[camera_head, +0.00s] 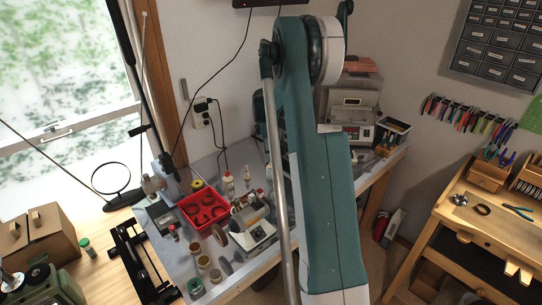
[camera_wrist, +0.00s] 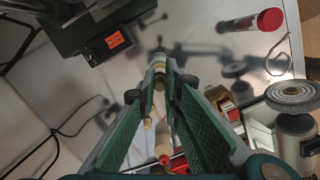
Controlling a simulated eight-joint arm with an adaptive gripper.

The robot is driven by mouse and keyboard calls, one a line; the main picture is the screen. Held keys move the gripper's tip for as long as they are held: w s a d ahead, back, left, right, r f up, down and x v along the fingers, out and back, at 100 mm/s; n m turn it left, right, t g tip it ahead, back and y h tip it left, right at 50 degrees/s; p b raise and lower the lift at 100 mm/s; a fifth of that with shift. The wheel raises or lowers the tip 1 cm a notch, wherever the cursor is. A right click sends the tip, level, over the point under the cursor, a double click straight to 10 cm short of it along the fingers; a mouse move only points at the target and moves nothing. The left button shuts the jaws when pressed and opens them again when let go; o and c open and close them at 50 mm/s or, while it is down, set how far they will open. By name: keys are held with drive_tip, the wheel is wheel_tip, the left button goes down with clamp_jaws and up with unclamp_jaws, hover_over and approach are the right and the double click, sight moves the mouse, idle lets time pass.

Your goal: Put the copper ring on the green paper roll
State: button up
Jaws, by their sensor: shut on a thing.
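In the wrist view, my gripper (camera_wrist: 159,78) points away from the camera. Its two long green-padded fingers draw together at the tips on a small brownish thing (camera_wrist: 159,84). I cannot tell whether this is the copper ring, as little of it shows. In the head view my own arm hides the gripper and part of the bench. A short green-topped cylinder (camera_head: 195,287) at the front edge of the metal bench may be the green paper roll. Similar short rolls (camera_head: 203,262) in brown and tan stand close behind it. I make out no clear copper ring.
A red tray (camera_head: 187,212) with dark rings lies on the metal bench (camera_head: 240,161). Small bottles (camera_head: 229,184) stand behind it, and a white tray (camera_head: 262,236) lies to its right. A grey wheel (camera_wrist: 293,95) and a red-capped tube (camera_wrist: 252,21) show in the wrist view.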

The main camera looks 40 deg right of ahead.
sight(268, 166)
drive_tip(key=shift+f, duration=0.15)
drive_tip(key=o, duration=0.7)
drive_tip(key=shift+o, duration=0.2)
wheel_tip(268, 166, up, 12)
drive_tip(key=a, duration=0.1)
drive_tip(key=shift+w+a, duration=0.15)
drive_tip(key=shift+w, duration=0.2)
idle(0.4)
drive_tip(key=shift+a, duration=0.1)
